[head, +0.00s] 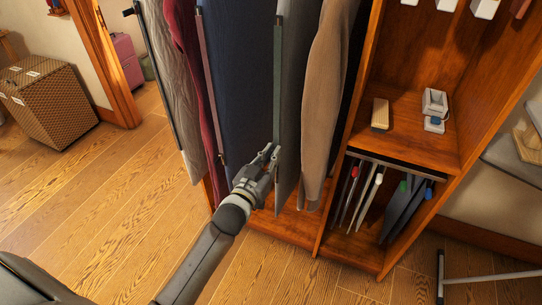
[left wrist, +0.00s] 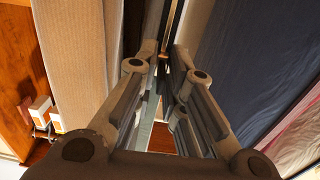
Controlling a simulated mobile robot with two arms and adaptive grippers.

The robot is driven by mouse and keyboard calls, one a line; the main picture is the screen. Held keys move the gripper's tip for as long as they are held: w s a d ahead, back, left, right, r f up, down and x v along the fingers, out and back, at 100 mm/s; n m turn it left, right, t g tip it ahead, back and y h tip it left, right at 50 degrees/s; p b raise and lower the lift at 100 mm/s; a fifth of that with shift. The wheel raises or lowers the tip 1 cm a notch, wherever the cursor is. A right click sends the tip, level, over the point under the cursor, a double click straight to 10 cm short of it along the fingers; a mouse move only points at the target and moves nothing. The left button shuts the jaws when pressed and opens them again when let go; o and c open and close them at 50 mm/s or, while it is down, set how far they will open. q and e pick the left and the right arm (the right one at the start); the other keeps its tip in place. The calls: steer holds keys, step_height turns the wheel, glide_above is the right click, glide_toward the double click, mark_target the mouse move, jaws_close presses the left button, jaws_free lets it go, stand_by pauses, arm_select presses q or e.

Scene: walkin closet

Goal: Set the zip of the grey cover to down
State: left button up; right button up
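A grey cover (head: 292,90) hangs among the garments, with a green strip (head: 277,75) running down its left edge. Another pale grey cover (head: 172,85) with a dark strip hangs at the far left, beyond the maroon and navy ones. My left gripper (head: 271,153) is at the low end of the green strip. In the left wrist view the gripper (left wrist: 165,52) shows a gap between its fingertips, with a dark narrow strip seen through it. The zip pull cannot be made out clearly; the fingers may hide it. My right gripper is not in view.
A navy cover (head: 243,80) hangs left of the gripper and a brown coat (head: 328,85) right of it. A wooden cabinet (head: 410,148) with shelves stands at the right. A patterned trunk (head: 50,105) stands at the left. The floor (head: 110,200) at front left is clear.

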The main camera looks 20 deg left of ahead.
arm_select(q)
steer(key=shift+o, duration=1.1)
steer(key=s, duration=1.2)
steer(key=shift+a, duration=0.35)
steer(key=shift+a, duration=0.1)
